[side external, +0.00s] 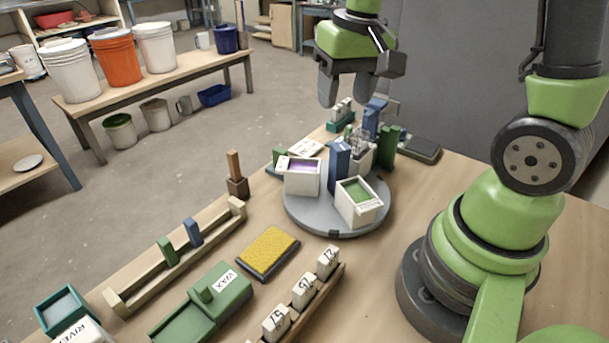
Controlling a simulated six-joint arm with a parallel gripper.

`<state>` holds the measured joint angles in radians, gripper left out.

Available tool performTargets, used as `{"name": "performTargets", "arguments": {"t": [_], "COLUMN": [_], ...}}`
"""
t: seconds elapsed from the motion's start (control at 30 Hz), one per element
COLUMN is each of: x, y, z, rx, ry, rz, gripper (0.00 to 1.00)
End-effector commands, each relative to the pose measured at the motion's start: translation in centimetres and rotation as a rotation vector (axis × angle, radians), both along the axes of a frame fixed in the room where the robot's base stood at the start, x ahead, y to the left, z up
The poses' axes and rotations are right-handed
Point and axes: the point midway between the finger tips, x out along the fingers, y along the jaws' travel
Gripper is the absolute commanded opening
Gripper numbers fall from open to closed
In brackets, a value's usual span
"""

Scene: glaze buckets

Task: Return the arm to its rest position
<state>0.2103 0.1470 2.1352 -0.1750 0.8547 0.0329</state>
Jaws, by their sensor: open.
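My gripper (345,92) is in the upper middle of the side external view, above the back part of the round grey turntable (335,228). It is open, and nothing shows between its fingers. A white bucket with purple glaze (302,180) and a white bucket with green glaze (358,210) stand on the turntable. A blue block (339,165) stands upright between them. More blue, green and pale pieces crowd the turntable's back, partly hidden. My fingertips look apart from these pieces, though the exact height is hard to tell.
In front are a yellow sponge (267,250), a green WAX box (222,300), a wooden rack with numbered blocks (303,291) and a wooden rail with green and blue pieces (180,255). A dark flat box (416,149) lies behind right. Table right of the turntable is clear.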

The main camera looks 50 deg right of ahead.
Motion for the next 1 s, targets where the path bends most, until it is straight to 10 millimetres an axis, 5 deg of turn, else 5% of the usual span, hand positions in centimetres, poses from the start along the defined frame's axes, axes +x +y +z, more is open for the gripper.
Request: {"name": "performTargets", "arguments": {"t": [0.1,0.33,0.6,1.0], "x": [-1.9,-6.6,-10.1,-10.5], "y": [2.1,5.5,7.3,7.5], "z": [3.5,7.5,8.8,8.8], "rx": [0.011,0.058,0.108,0.114], "ry": [-0.129,-0.349,-0.497,-0.510], "rz": [0.032,0.094,0.143,0.148], "gripper": [0.53,0.53,0.53,0.53]}}
